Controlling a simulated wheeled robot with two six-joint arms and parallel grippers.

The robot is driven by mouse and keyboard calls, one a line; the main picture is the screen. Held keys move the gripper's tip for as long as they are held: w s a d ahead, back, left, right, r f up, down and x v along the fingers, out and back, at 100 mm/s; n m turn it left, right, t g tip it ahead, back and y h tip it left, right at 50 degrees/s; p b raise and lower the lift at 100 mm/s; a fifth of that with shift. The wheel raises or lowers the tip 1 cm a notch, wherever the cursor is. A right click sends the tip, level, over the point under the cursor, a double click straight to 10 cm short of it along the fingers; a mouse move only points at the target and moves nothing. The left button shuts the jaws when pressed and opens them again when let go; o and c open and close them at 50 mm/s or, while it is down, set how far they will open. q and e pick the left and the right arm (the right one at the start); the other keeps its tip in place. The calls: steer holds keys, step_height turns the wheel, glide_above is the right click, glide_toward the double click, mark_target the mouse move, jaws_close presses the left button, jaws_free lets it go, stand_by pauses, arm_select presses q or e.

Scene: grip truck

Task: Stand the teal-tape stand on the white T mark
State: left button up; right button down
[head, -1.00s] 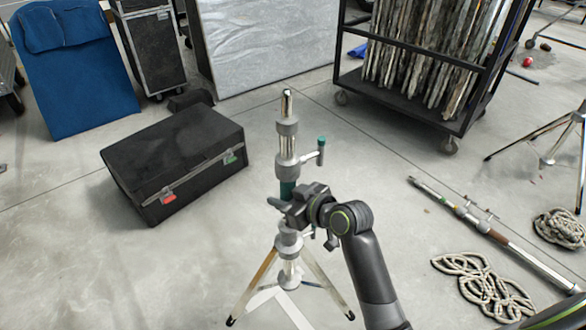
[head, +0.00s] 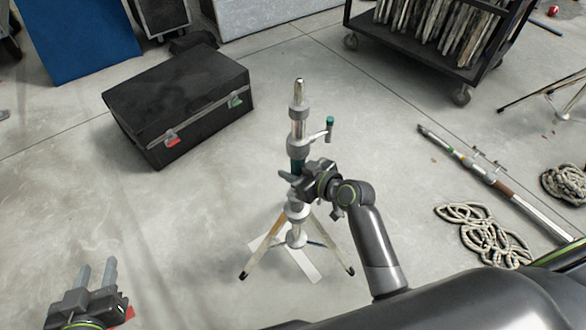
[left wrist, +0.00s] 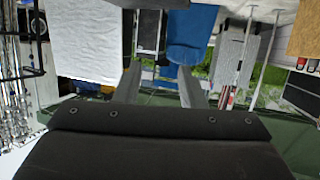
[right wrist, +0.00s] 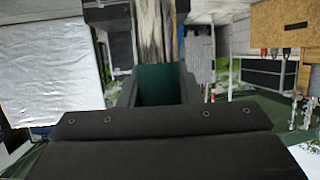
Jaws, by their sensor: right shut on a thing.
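The teal-tape stand (head: 298,128) is upright in the head view, a metal column with a teal band, a side knob and spread tripod legs. My right gripper (head: 290,180) is shut on its column at the teal tape (right wrist: 160,84), which fills the jaws in the right wrist view. The white T mark (head: 308,270) lies on the floor under and behind the legs, which partly hide it. Whether the feet touch the floor is hard to tell. My left gripper (head: 97,274) is open and empty at the lower left, far from the stand.
A black case (head: 185,100) stands left behind the stand. A wheeled cart (head: 420,45) is at the back right. The floor left of the stand is clear.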

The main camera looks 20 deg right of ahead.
mark_target(297, 204)
steer(key=shift+w, duration=0.1)
steer(key=shift+f+b, duration=0.4)
steer(key=shift+b, duration=0.2)
steer(key=shift+f+b, duration=0.3)
arm_select(q)
step_height(297, 204, up, 16)
steer(key=m+t, duration=0.2)
steer(key=t, duration=0.8)
steer(key=shift+d+f, duration=0.15)
steer(key=shift+d, duration=0.25)
arm_select(e)
steer(key=shift+f, duration=0.25)
arm_select(q)
steer(key=shift+r, duration=0.2)
arm_select(e)
steer(key=shift+r, duration=0.1)
